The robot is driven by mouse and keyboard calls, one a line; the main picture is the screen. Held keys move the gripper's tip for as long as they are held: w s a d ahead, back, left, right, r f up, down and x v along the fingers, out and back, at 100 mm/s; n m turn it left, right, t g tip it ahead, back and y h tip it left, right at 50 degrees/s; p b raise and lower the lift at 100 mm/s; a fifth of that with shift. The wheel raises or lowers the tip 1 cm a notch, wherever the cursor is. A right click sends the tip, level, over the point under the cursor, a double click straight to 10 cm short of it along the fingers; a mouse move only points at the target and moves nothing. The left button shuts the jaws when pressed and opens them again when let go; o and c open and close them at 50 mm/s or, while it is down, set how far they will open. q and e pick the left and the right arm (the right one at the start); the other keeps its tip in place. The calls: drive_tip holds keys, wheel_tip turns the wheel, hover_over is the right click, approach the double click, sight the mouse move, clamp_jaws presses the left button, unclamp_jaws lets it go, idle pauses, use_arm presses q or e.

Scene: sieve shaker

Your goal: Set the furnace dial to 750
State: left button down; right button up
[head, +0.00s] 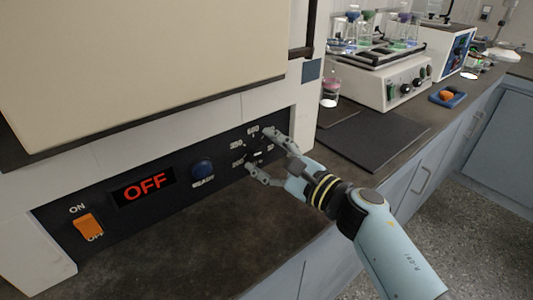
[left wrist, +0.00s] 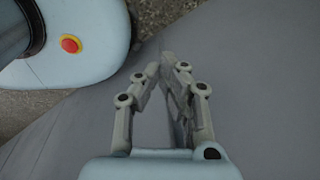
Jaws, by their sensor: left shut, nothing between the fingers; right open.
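The furnace dial (head: 254,154) is on the black control panel at the front of the furnace, mostly hidden between the fingers of my right gripper (head: 257,152). Printed numbers stand around it; its pointer setting cannot be read. My right gripper is open, with one finger above and one below the dial; I cannot tell whether they touch it. The furnace display (head: 145,187) reads OFF in red. In the left wrist view, my left gripper (left wrist: 172,60) is shut and empty, away from the panel, in front of a plain grey surface.
An orange ON/OFF switch (head: 88,226) and a blue READY button (head: 203,169) are on the panel. A dark mat (head: 372,138), a shaker with flasks (head: 392,84) and a blue tray with an orange item (head: 447,96) are on the counter to the right.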

drive_tip(key=c, duration=1.1)
drive_tip(key=shift+c, duration=0.2)
drive_tip(key=shift+m, duration=0.3)
drive_tip(key=shift+f+m+b, duration=0.1)
drive_tip(key=shift+m+b, duration=0.35)
drive_tip(key=shift+m, duration=0.75)
drive_tip(key=shift+m+t, duration=0.3)
drive_tip(key=shift+m, duration=1.8)
